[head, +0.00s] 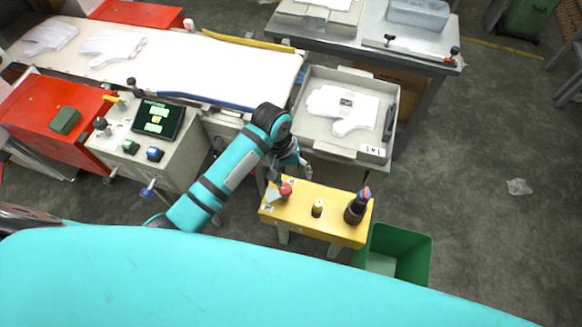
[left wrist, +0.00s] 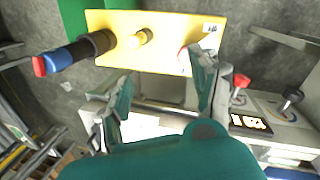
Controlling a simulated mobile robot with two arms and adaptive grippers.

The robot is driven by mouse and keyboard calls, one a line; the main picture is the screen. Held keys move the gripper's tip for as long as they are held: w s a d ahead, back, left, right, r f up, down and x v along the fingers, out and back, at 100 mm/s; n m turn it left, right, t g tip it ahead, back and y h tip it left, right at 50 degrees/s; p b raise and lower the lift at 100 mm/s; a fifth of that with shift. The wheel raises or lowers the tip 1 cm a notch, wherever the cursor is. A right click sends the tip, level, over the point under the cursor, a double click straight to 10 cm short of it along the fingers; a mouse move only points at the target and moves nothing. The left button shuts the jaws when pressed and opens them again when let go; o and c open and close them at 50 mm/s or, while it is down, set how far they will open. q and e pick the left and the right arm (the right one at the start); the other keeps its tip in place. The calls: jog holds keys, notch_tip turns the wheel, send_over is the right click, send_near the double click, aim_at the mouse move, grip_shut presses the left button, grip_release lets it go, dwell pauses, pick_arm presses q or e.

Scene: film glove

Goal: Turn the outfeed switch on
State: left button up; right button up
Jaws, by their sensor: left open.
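A grey control box (head: 142,160) stands left of my left arm in the head view. Labels are too small to tell which control is the outfeed switch. My left gripper (head: 289,172) is open and empty beside the yellow stand (head: 330,228), near the red knob (head: 286,190) on it. In the left wrist view its fingers (left wrist: 162,78) are spread, with the yellow stand (left wrist: 160,60) beyond them. My right gripper is not in view.
A tray (head: 304,150) with a white glove lies behind my gripper, beside the conveyor (head: 200,65). Floor at right is mostly clear.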

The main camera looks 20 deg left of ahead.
pick_arm(q)
notch_tip(320, 180, up, 4)
jog(key=w+a+f+m+y+p, duration=0.1)
jog(key=w+a+m+y, duration=0.1)
send_over(286, 189)
notch_tip(286, 189, down, 8)
jog(key=shift+a+r, duration=0.1)
jog(key=shift+r, duration=0.1)
notch_tip(286, 189, down, 8)
jog(key=shift+b, duration=0.55)
jog(key=shift+f, duration=0.7)
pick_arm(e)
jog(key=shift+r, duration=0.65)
pick_arm(q)
jog(key=shift+c, duration=0.4)
jog(key=c, duration=1.1)
